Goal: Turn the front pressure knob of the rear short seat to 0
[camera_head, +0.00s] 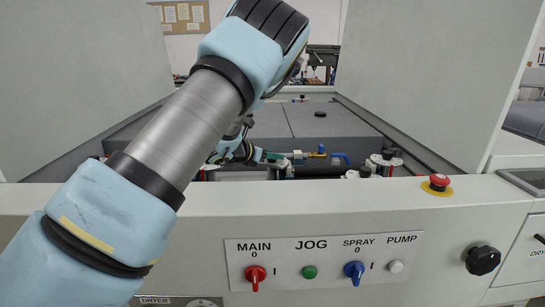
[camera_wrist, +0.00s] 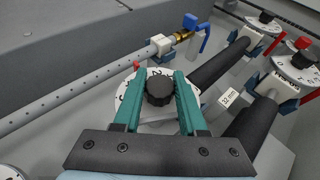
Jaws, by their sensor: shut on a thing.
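A black ribbed pressure knob (camera_wrist: 159,91) on a white numbered dial (camera_wrist: 158,118) sits between the teal fingers of my gripper (camera_wrist: 159,92) in the wrist view. My gripper is shut on this knob, with one finger on each side. The fingers cover much of the dial, so its reading is hard to make out; a red mark shows at its upper left edge. In the head view my gripper (camera_head: 272,157) reaches down behind the front panel, and the held knob cannot be clearly made out there.
Other black knobs on white dials (camera_wrist: 298,62) stand at the right in the wrist view, beside dark rollers (camera_wrist: 219,66). A perforated pipe with a blue-handled valve (camera_wrist: 190,34) runs behind. The front panel (camera_head: 200,225) carries switches and a red emergency button (camera_head: 438,181).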

